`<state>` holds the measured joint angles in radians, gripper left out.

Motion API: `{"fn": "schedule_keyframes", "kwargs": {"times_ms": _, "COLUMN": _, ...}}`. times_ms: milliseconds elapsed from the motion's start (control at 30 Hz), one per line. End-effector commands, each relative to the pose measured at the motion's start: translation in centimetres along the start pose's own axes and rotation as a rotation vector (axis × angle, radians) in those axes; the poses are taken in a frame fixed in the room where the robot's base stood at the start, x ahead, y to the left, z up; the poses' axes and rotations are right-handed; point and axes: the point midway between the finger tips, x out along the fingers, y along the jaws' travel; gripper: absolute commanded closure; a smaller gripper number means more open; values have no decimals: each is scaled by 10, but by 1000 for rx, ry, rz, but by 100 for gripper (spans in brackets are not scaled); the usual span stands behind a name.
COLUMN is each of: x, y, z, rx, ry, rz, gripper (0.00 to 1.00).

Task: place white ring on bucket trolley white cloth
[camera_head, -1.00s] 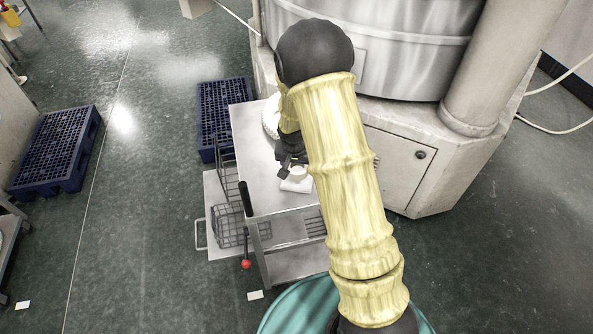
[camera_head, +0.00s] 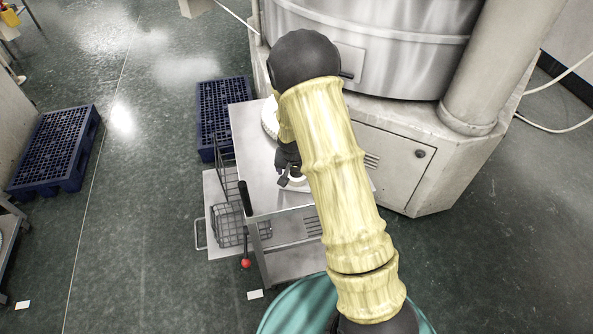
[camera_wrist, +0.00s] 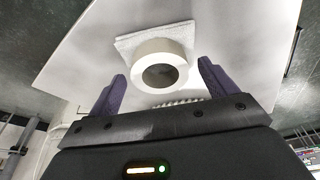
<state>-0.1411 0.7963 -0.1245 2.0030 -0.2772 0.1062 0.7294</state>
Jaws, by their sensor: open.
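The white ring (camera_wrist: 142,69) sits on a square white cloth (camera_wrist: 126,42) on the trolley's pale top in the wrist view. My gripper (camera_wrist: 160,85) is open, its two purple-grey fingers apart. The ring stands just beyond and between the fingertips, and neither finger appears to touch it. In the head view, my gripper (camera_head: 290,181) is low over the front part of the trolley top (camera_head: 254,160). The ring is mostly hidden there by my gripper and arm; a bit of white shows beside the fingers.
A round white item (camera_head: 270,116) stands at the back of the trolley top, partly behind my arm. Wire baskets (camera_head: 228,224) stand at the trolley's left. A large steel machine (camera_head: 400,45) stands behind. Blue pallets (camera_head: 56,150) lie on the floor at left.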

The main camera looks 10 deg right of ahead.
Motion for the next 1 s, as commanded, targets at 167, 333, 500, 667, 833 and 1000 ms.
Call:
{"fn": "schedule_keyframes", "kwargs": {"times_ms": 167, "x": -6, "y": 0, "z": -1, "rx": 0, "ry": 1, "rz": -1, "gripper": 16}}
{"fn": "schedule_keyframes", "kwargs": {"times_ms": 333, "x": -24, "y": 0, "z": -1, "rx": 1, "ry": 3, "rz": -2, "gripper": 16}}
{"fn": "schedule_keyframes", "kwargs": {"times_ms": 500, "x": -51, "y": 0, "z": -2, "rx": 1, "ry": 4, "rz": -3, "gripper": 16}}
{"fn": "schedule_keyframes", "kwargs": {"times_ms": 667, "x": -77, "y": 0, "z": -1, "rx": 0, "ry": 4, "rz": -3, "gripper": 16}}
{"fn": "schedule_keyframes", "kwargs": {"times_ms": 833, "x": -104, "y": -1, "z": -1, "rx": 0, "ry": 4, "rz": -3, "gripper": 16}}
{"fn": "schedule_keyframes", "kwargs": {"times_ms": 1000, "x": -120, "y": 0, "z": -1, "rx": -1, "ry": 1, "rz": -1, "gripper": 16}}
